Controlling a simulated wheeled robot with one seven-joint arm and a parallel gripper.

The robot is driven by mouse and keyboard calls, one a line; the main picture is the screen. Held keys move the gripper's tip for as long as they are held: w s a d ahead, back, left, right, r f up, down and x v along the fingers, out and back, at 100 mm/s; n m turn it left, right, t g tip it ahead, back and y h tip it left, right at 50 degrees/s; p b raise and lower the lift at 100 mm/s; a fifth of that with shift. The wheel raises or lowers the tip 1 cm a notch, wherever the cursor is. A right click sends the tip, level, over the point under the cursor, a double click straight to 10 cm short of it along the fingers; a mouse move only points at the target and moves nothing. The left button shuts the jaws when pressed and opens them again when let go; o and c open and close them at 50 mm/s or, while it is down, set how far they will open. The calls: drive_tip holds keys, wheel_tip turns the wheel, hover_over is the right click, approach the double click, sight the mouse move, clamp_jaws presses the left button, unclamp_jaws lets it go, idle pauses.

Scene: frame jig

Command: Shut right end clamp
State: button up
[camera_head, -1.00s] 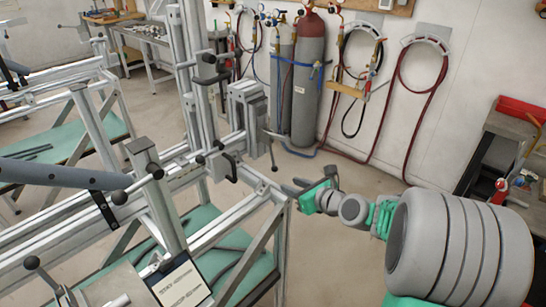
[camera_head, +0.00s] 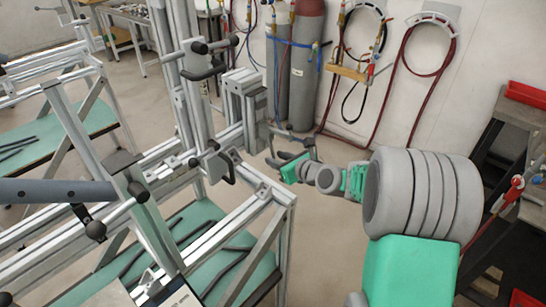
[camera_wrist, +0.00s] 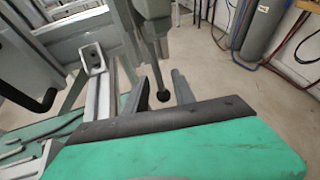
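The right end clamp (camera_head: 245,98) is a grey block at the right end of the jig's rail. In the wrist view its lever (camera_wrist: 150,45) hangs down and ends in a black ball knob (camera_wrist: 162,95). My gripper (camera_head: 277,160) is just right of and below the clamp in the head view. In the wrist view my gripper (camera_wrist: 163,88) is open, and the knob shows between its two fingers. I cannot tell whether the fingers touch the lever. The clamp's jaw contact is not clear.
The jig frame (camera_head: 225,222) fills the left, with other black-handled clamps. Gas cylinders (camera_head: 303,75) and hoses stand along the back wall. A dark bench (camera_head: 515,150) is at the right. Open floor lies between the frame and bench.

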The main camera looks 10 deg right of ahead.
drive_tip(key=shift+x, duration=1.1)
drive_tip(key=shift+r, duration=0.1)
clamp_jaws()
idle(0.5)
